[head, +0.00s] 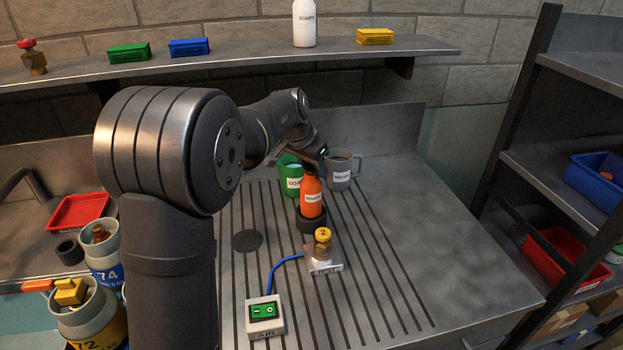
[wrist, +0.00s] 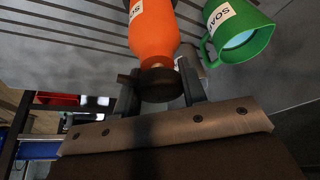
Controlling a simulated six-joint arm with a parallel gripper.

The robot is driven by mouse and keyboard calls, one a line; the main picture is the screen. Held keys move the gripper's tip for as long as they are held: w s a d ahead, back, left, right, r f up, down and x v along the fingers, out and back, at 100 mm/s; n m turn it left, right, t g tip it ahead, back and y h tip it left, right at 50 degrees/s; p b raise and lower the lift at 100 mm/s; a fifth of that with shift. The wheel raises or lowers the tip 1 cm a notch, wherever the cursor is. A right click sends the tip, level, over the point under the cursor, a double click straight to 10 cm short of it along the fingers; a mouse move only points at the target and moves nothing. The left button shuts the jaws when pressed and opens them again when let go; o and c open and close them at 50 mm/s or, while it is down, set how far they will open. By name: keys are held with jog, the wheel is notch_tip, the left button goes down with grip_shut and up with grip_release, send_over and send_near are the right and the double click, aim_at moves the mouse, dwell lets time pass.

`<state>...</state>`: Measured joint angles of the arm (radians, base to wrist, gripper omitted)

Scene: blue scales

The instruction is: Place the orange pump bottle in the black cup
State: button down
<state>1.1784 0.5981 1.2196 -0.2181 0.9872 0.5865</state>
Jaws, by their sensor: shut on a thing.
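The orange pump bottle (head: 312,199) stands upright in the head view, with a white label. My gripper (head: 313,163) is above it, shut on its dark top; the fingers are mostly hidden behind my arm. In the wrist view the orange bottle (wrist: 152,30) runs up out of the picture, its dark neck between the two fingers of my gripper (wrist: 158,84). The black cup (head: 311,224) is directly under the bottle. The bottle's lower end meets the cup's rim; I cannot tell how deep it sits.
A green mug (head: 290,176) stands close behind on the left, and a grey mug (head: 341,170) behind on the right. A yellow-topped valve block (head: 323,245) and a box with a green panel (head: 264,316) are in front. The grooved counter (head: 440,260) is clear at right.

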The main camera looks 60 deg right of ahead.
jog(key=shift+w+f, duration=0.1)
jog(key=shift+f, duration=2)
jog(key=c, duration=0.9)
grip_release()
jog(key=v, duration=1.2)
